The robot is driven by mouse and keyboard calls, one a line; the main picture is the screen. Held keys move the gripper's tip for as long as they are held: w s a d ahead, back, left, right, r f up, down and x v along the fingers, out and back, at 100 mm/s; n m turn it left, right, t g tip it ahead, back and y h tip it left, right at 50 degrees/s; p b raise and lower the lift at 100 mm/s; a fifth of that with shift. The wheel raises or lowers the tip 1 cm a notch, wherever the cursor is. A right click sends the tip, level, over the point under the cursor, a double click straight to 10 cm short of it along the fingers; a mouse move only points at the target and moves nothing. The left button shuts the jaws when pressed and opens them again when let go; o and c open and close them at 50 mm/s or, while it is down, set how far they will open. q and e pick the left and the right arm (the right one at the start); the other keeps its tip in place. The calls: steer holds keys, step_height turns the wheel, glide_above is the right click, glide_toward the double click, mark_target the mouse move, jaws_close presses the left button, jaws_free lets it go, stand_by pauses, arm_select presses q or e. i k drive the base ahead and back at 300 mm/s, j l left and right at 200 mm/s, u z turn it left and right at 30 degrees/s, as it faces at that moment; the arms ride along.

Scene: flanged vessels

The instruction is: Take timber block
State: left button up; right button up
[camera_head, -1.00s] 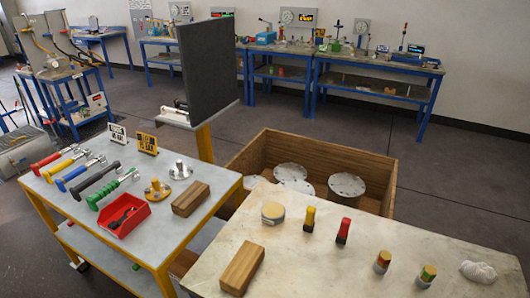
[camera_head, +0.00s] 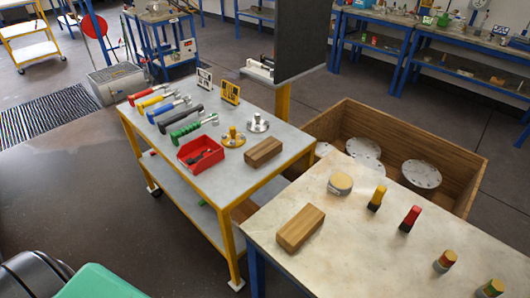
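A brown timber block (camera_head: 264,152) lies on the near right part of the yellow-framed trolley's top (camera_head: 228,179). A second, lighter wooden block (camera_head: 300,228) lies near the left end of the pale stone-topped table (camera_head: 368,238). Both blocks lie flat with nothing touching them. Neither of my grippers shows in the head view.
The trolley also holds a red bin (camera_head: 201,152), coloured-handled tools (camera_head: 185,130), and brass (camera_head: 233,138) and steel (camera_head: 257,123) flanged pieces. A wooden crate (camera_head: 452,154) with round flanged discs stands behind the table. Floor left of the trolley (camera_head: 90,190) is clear.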

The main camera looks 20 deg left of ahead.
mark_target(261, 153)
steer(key=j+z, duration=0.4)
steer(key=j, duration=0.9)
steer(key=i, duration=0.05)
